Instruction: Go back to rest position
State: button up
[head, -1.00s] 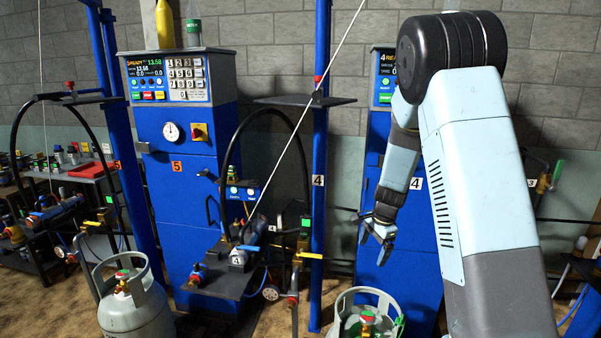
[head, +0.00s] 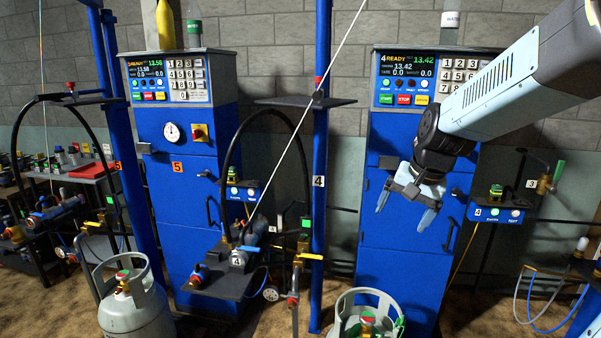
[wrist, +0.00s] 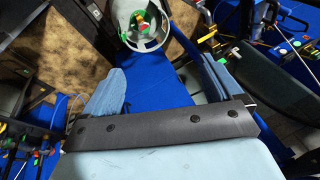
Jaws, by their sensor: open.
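My gripper (head: 404,209) hangs at the right of the head view in front of the blue cabinet of scale 4 (head: 400,262). Its two light-blue fingers point down and stand apart, with nothing between them. In the wrist view my gripper (wrist: 165,95) also shows its fingers spread on either side. A grey gas cylinder (head: 367,318) stands on the floor below it, cut off by the bottom edge. A grey cylinder (wrist: 145,27) also shows at the top of the wrist view, clear of the fingers.
A blue post (head: 320,200) stands left of my gripper. A platform with valves (head: 235,275) and another grey cylinder (head: 130,300) are at the left. Scale 5's blue cabinet (head: 185,225) is behind them. Hoses (head: 545,310) hang at the lower right.

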jog(key=s+r+n+t+h, duration=0.1)
jog(key=s+r+n, duration=0.1)
jog(key=s, duration=0.6)
jog(key=s+d+r+n+t, duration=0.1)
jog(key=s+r+n, duration=0.2)
jog(key=s, duration=0.5)
jog(key=shift+d+h, duration=0.15)
jog(key=shift+h, duration=0.25)
